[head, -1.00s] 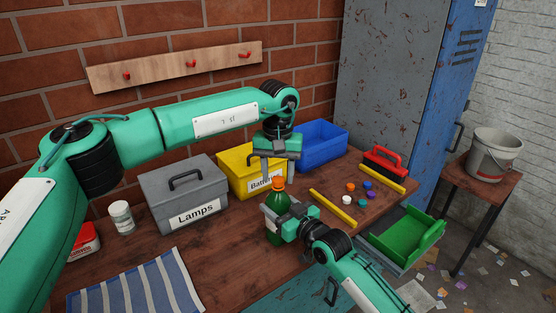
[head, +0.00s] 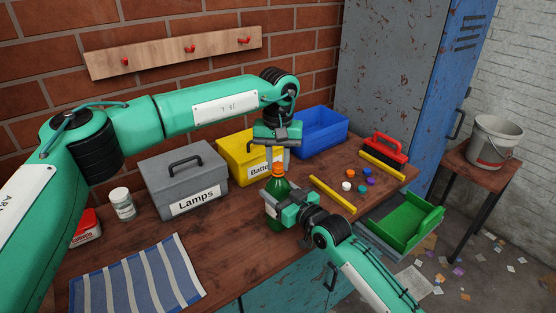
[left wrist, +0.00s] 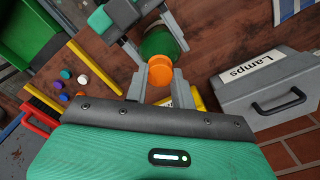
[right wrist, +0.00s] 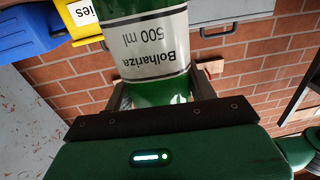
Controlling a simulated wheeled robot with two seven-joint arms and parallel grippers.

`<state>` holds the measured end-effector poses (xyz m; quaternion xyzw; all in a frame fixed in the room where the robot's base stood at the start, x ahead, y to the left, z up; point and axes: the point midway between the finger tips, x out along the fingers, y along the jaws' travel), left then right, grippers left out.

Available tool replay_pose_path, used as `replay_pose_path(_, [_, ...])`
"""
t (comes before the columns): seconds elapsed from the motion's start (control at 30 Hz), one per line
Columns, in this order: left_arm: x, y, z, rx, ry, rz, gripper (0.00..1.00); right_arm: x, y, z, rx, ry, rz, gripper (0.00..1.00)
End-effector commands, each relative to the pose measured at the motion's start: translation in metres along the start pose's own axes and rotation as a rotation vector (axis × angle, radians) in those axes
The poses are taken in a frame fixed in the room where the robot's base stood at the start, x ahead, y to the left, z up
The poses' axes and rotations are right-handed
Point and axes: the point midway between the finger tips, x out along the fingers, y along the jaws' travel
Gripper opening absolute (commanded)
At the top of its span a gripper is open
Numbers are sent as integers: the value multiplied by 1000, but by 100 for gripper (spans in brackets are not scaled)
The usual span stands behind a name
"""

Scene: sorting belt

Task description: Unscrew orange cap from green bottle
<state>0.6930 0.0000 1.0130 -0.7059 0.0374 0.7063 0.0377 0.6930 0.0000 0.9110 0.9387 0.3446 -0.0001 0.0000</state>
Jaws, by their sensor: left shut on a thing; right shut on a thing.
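The green bottle (head: 275,222) stands upright near the front of the wooden table. Its orange cap (head: 279,169) is on its top. My left gripper (head: 279,164) reaches down from above and is shut on the cap. In the left wrist view the cap (left wrist: 160,70) sits between its two fingers, with the bottle's green body (left wrist: 160,43) beyond. My right gripper (head: 274,206) is shut around the bottle's body from the front right. In the right wrist view the bottle's white label (right wrist: 146,45) reads "Bolhariza 500 ml"; the cap is out of that view.
Behind stand a grey "Lamps" box (head: 184,181), a yellow box (head: 236,162) and a blue bin (head: 320,145). Several small caps (head: 348,186) lie to the right between yellow bars, near a red brush (head: 386,147). A striped cloth (head: 137,281) lies front left.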

Motion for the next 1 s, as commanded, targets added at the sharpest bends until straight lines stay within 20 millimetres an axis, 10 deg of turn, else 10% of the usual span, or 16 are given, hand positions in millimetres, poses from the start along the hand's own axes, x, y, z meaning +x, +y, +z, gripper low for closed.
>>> replay_pose_path(1.0, [-1,0,1,-1597,0,-1,0,0,1,0,1,0,1,0])
